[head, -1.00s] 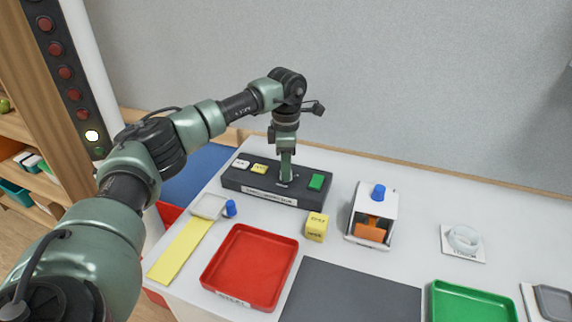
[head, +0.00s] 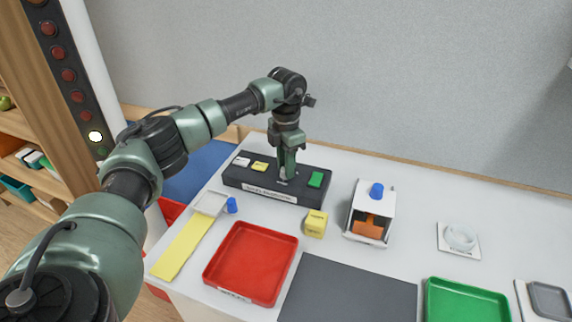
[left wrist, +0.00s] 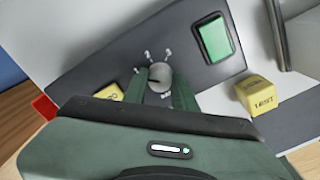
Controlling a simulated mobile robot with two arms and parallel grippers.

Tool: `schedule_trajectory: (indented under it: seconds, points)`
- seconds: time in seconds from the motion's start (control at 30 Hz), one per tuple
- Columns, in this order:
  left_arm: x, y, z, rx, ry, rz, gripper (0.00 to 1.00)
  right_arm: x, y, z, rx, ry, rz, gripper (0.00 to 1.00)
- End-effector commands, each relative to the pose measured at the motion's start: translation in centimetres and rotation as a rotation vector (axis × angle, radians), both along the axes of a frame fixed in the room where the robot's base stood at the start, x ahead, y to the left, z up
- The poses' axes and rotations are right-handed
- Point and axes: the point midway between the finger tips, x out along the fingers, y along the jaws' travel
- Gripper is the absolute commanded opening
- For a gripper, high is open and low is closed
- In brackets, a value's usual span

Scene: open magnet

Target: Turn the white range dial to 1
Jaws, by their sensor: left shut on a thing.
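The white range dial (left wrist: 160,76) shows in the left wrist view as a round pale knob on a dark grey panel. Small marks stand around it, too small to read surely, and I cannot tell which one it points to. In the head view it is mostly hidden by my left gripper (head: 285,178), which points down at the middle of the dark panel box (head: 262,193). The green fingers of my left gripper (left wrist: 160,90) are shut on the dial, one on each side of it. My right gripper is not in view.
The panel also carries a green button (head: 316,179), a yellow button (head: 259,166) and a white one (head: 241,162). A yellow cube (head: 316,224), a red tray (head: 210,275) and a white stand with a blue knob (head: 376,190) are close by.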

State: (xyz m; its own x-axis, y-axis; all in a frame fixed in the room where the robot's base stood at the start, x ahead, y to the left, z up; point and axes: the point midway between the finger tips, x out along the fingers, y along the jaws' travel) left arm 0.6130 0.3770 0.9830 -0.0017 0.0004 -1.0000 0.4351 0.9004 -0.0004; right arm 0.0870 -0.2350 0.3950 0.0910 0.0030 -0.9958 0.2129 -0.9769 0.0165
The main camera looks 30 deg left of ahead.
Motion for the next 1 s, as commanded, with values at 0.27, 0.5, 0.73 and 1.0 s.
schedule_trajectory:
  seconds: [0.27, 0.5, 0.73, 1.0]
  points:
    - [0.1, 0.1, 0.2, 0.000, -0.005, 0.006, 0.00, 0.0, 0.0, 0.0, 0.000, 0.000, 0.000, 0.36]
    - [0.1, 0.0, 0.1, -0.001, -0.004, 0.005, 0.49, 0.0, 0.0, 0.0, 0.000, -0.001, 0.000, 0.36]
    - [0.1, 0.0, 0.1, 0.000, -0.003, 0.004, 0.49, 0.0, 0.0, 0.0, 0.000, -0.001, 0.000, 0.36]
    - [0.2, 0.0, 3.4, -0.001, -0.007, 0.004, 0.49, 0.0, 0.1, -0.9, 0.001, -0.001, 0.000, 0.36]
